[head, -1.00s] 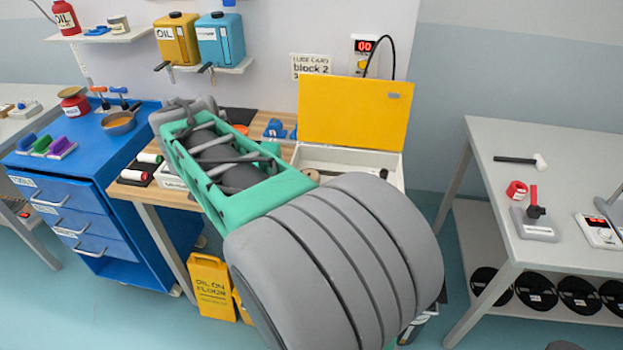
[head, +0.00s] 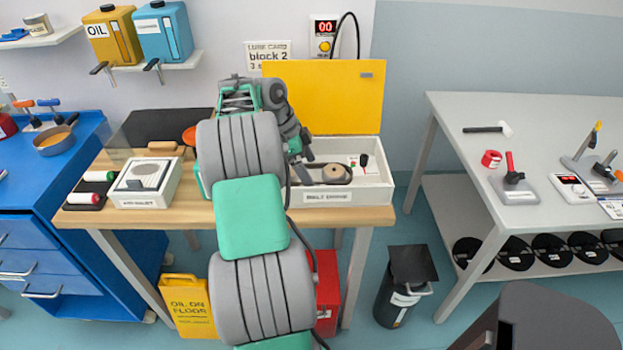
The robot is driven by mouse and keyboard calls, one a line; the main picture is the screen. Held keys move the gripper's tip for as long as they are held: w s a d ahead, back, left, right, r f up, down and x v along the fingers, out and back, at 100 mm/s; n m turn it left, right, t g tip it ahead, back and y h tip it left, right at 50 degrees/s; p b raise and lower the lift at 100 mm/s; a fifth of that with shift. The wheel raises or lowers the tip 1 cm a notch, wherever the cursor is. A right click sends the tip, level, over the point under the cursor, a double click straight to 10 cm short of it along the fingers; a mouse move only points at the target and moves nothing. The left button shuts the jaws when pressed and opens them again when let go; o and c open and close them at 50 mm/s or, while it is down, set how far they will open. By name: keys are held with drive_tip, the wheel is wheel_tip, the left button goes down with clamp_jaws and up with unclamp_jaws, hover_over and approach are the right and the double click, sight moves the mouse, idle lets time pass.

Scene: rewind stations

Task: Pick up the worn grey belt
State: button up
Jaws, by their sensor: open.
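The belt drive box (head: 339,197) is a white open box with its yellow lid (head: 322,97) raised. Inside it a greyish belt (head: 333,183) lies in a loop around a tan pulley (head: 336,172); its left end is partly hidden by my arm. My gripper (head: 304,176) points down at the left part of the box, close to the belt's left end. It is open. The fingertips are small and partly hidden, so I cannot tell whether they touch the belt.
A white padded tray (head: 146,183) and rollers (head: 90,187) lie left on the bench. A black bin (head: 403,287) and yellow floor sign (head: 186,306) stand below. A grey table (head: 550,140) is at right.

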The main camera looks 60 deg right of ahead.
drive_tip(key=shift+f, duration=0.1)
drive_tip(key=shift+c, duration=0.4)
drive_tip(key=c, duration=1.4)
